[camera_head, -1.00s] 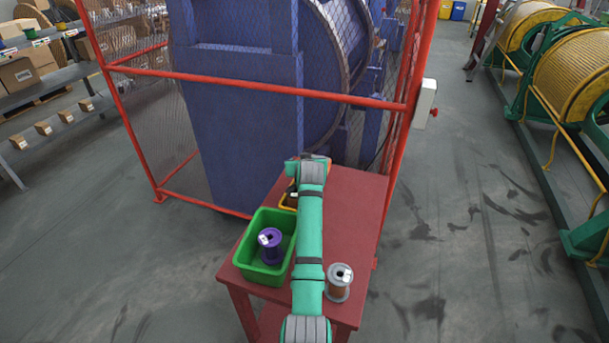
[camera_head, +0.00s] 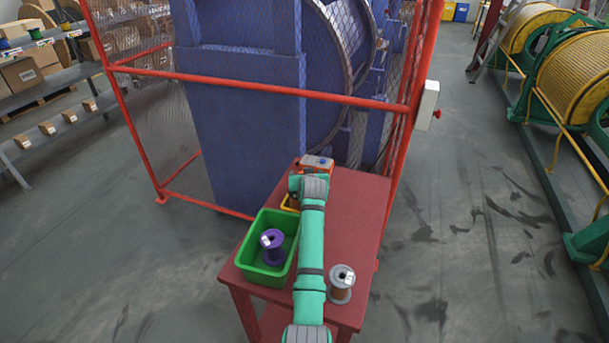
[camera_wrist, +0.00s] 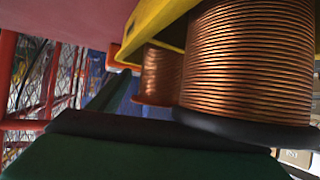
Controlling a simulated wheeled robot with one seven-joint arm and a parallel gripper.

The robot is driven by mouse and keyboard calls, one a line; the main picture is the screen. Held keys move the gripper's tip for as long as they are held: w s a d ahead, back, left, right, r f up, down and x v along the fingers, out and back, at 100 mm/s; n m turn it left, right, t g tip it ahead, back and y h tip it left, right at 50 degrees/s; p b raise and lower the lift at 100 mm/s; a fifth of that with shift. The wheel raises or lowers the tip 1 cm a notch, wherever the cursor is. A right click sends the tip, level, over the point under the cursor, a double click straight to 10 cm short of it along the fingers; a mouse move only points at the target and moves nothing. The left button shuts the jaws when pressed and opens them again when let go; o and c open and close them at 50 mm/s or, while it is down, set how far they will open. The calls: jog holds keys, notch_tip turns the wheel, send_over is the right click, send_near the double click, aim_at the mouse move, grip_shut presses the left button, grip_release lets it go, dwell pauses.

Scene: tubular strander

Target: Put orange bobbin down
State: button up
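An orange piece with a white patch (camera_head: 318,162), which looks like the orange bobbin's end, shows just beyond my wrist at the table's far end. In the wrist view, a copper-wound bobbin with an orange-brown flange (camera_wrist: 158,78) is partly hidden behind a larger copper-wound bobbin with a black flange (camera_wrist: 250,65). My gripper (camera_wrist: 125,125) is dark and close to the bobbins. Its fingertips are not clear, so I cannot tell its grip.
The red table (camera_head: 350,225) has a green bin (camera_head: 248,271) with a purple bobbin (camera_head: 272,247) inside. A grey-flanged copper bobbin (camera_head: 341,284) stands at the near right. The red mesh cage (camera_head: 260,90) rises behind.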

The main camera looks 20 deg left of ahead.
jog(key=shift+d, duration=0.15)
jog(key=shift+r, duration=0.15)
jog(key=v, duration=1.2)
jog(key=shift+s, duration=0.1)
dwell(0.3)
